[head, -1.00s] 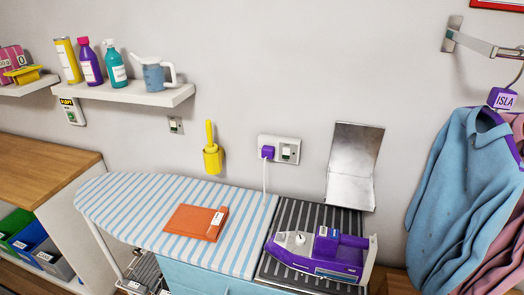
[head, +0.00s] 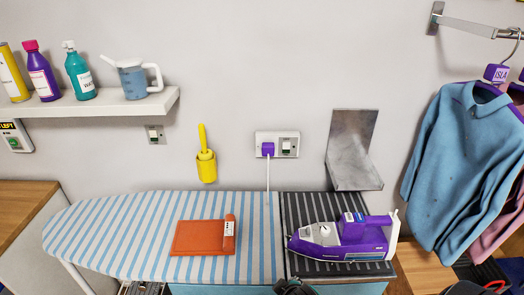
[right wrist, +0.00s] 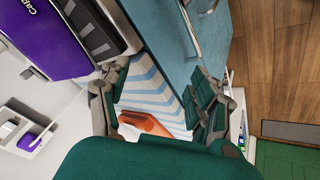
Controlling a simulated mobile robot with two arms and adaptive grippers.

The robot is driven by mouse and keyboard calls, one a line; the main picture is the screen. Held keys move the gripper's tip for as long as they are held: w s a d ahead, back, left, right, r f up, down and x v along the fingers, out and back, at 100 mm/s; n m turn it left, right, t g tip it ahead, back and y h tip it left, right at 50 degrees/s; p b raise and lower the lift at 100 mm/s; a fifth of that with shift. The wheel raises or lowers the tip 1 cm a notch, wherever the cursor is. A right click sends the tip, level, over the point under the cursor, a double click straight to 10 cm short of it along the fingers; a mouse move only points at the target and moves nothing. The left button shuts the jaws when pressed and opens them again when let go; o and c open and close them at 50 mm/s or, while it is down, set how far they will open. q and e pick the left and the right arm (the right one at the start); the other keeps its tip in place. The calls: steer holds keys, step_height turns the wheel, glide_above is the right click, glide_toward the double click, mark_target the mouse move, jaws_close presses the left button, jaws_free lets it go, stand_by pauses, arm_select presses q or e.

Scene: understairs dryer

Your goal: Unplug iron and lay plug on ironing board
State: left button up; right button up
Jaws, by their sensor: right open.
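The purple plug (head: 267,149) sits in the left side of the white wall socket (head: 289,145), with its white cord hanging down behind the ironing board (head: 110,226). It also shows in the right wrist view (right wrist: 28,142). The purple iron (head: 350,240) lies on the dark striped rest at the board's right end; part of it shows in the right wrist view (right wrist: 42,40). My right gripper (right wrist: 160,98) is open and empty, its fingers spread above the board. A dark tip, probably of this gripper, shows at the head view's bottom edge.
An orange folded item (head: 202,238) lies mid-board. A bent metal plate (head: 352,150) juts from the wall above the iron. A yellow brush holder (head: 206,165) hangs left of the socket. A shelf (head: 100,108) is upper left; shirts (head: 460,165) hang right. The board's left part is clear.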

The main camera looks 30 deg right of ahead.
steer(key=w+d+r+n+t+h, duration=0.1)
steer(key=w+d+r+t+h, duration=0.2)
steer(key=w, duration=0.4)
steer(key=w+d+r+n+t+h, duration=0.1)
steer(key=w+d+r+n, duration=0.1)
steer(key=w+d+r, duration=0.35)
steer(key=n+t+h, duration=0.3)
steer(key=n+t, duration=0.2)
glide_toward(268, 152)
steer(key=shift+w+d+n, duration=0.35)
steer(key=shift+w+n, duration=0.05)
steer(key=shift+w, duration=0.15)
steer(key=shift+w, duration=0.1)
steer(key=b+x, duration=0.3)
steer(key=x, duration=0.5)
steer(key=shift+f, duration=0.1)
steer(key=shift+w+d, duration=0.25)
steer(key=shift+w, duration=0.05)
